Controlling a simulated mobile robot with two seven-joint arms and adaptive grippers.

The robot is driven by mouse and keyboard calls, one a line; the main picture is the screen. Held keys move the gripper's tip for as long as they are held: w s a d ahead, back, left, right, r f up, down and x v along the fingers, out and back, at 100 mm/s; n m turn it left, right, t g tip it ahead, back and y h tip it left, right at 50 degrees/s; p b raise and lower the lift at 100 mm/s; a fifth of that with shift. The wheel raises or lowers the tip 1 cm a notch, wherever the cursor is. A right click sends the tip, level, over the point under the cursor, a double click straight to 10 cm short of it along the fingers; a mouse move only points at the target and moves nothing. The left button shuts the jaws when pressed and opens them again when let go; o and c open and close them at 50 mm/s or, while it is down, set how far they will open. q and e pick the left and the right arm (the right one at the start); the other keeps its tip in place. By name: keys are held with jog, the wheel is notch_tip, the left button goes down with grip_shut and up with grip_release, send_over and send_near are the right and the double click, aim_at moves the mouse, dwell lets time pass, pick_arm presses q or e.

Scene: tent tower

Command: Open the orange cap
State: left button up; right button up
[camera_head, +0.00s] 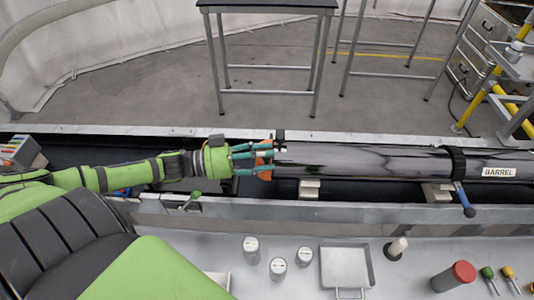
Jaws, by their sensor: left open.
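The orange cap (265,160) sits on the left end of a long shiny dark barrel (370,160). My left gripper (262,161) comes in from the left along the barrel's axis. Its teal fingers are spread around the cap and hide much of it. The gripper is open; I cannot tell whether the fingers touch the cap. My right gripper is not in view.
The barrel lies in a metal trough with a front rail (340,212). A blue-handled clamp (467,208) hangs by the barrel's right part. The front bench holds white jars (278,268), a metal tray (346,268) and a red-topped cylinder (453,277). A table (268,4) stands behind.

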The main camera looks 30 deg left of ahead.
pick_arm(q)
jog(key=shift+w+d, duration=0.25)
jog(key=shift+d, duration=0.15)
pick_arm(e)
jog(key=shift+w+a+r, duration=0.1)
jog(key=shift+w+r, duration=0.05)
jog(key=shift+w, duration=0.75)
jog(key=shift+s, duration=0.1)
pick_arm(q)
grip_shut()
jog(key=shift+r, duration=0.1)
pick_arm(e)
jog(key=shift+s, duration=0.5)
